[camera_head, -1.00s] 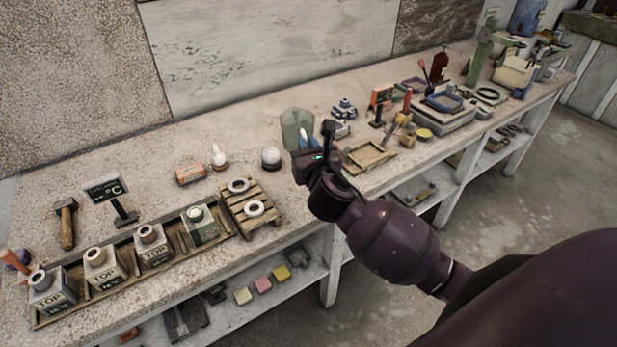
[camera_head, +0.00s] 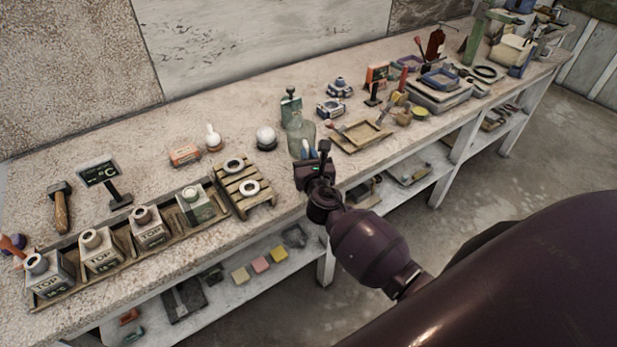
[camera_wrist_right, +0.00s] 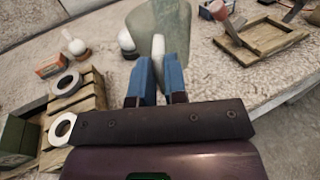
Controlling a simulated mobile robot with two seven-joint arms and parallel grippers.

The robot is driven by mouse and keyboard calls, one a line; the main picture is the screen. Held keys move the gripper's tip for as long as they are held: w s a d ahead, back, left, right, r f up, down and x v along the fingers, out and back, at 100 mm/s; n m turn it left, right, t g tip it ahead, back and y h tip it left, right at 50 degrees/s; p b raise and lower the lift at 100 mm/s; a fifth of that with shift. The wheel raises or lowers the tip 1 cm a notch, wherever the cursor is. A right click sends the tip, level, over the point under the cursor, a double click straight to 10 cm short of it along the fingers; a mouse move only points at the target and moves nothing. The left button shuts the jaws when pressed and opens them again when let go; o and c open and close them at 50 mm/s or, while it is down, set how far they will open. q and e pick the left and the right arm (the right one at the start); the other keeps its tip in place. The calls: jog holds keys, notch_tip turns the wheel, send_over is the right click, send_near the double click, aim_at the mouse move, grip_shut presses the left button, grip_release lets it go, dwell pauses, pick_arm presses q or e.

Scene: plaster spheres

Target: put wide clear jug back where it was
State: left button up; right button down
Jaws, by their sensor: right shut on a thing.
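The wide clear jug (camera_head: 298,133) is greenish and see-through, near the bench's front edge, right of the white sphere. It also fills the top middle of the right wrist view (camera_wrist_right: 178,40). My right gripper (camera_head: 307,152) is on the jug's near side, its blue fingers shut on the jug's pale handle; the fingers also show in the right wrist view (camera_wrist_right: 158,72). The jug looks about upright. I cannot tell whether its base touches the bench. My left gripper is in neither view.
A green bottle (camera_head: 290,106) stands just behind the jug. The white sphere (camera_head: 266,137) is left, the shallow wooden tray (camera_head: 345,145) right. A small pallet (camera_head: 228,184) with white rings lies front left. Bare bench (camera_head: 215,105) shows behind the sphere.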

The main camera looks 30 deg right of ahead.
jog(key=shift+f+b, duration=1.25)
jog(key=shift+f, duration=1.75)
jog(key=c, duration=1.2)
grip_release()
jog(key=shift+o, duration=0.2)
